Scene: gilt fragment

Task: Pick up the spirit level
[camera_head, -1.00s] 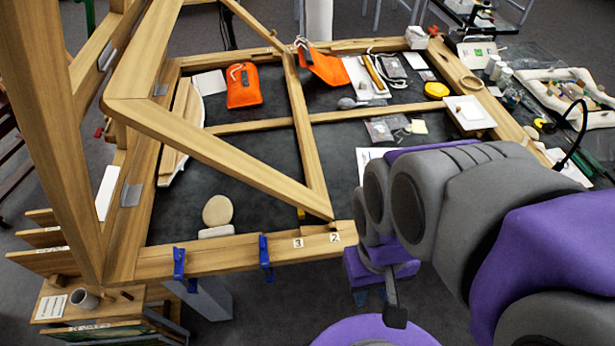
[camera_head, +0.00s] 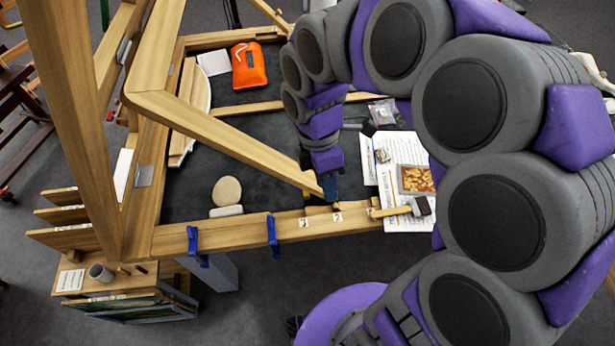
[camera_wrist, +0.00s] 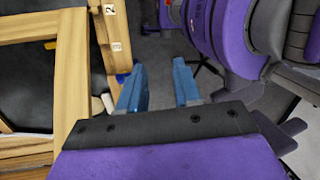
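I cannot make out the spirit level for certain. A small yellow piece (camera_wrist: 50,45) shows at the inner edge of the wooden frame in the wrist view, mostly hidden; I cannot tell what it is. My gripper (camera_head: 328,186) hangs near the front rail (camera_head: 285,228) in the head view, beside the lower end of the slanted wooden brace. In the wrist view my gripper (camera_wrist: 160,76) has its two blue fingers well apart, with nothing between them. The numbered rail is left of the fingers there.
Two blue clamps (camera_head: 272,236) (camera_head: 193,240) grip the front rail. A wooden-handled tool (camera_head: 400,209) lies across the rail's right end, by printed sheets (camera_head: 407,160). An orange pouch (camera_head: 248,65) and a round pale disc (camera_head: 227,190) lie on the dark panel. My arm covers the right side.

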